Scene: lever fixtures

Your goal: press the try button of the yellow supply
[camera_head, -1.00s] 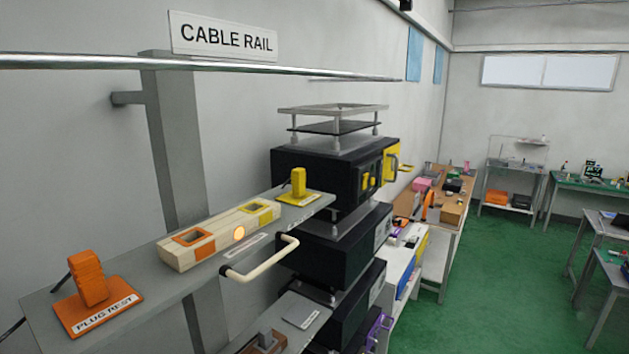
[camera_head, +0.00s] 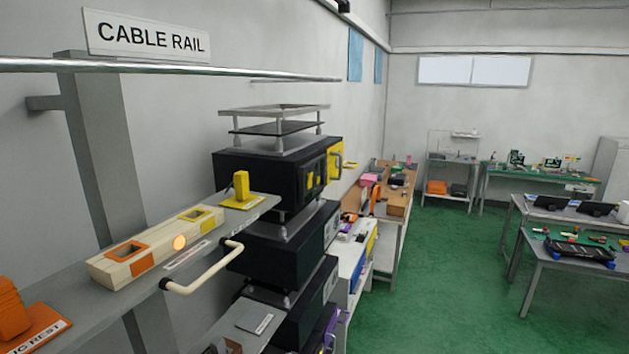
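A stack of black units stands at the centre of the head view. The top black unit (camera_head: 255,178) has yellow parts on its right-hand front, including a yellow panel with a handle (camera_head: 336,158). It may be the yellow supply, but I cannot confirm this. I cannot make out a try button on it; its front is seen at a steep angle. A yellow plug-like block (camera_head: 241,185) stands on a yellow plate on the grey shelf (camera_head: 60,300). Neither of my grippers shows.
On the shelf are a cream block (camera_head: 140,262) with orange and yellow sockets and an orange plug (camera_head: 12,310) on its rest. A cream handle (camera_head: 205,272) juts from the shelf edge. Workbenches (camera_head: 560,265) stand at right. The green floor (camera_head: 440,280) between is clear.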

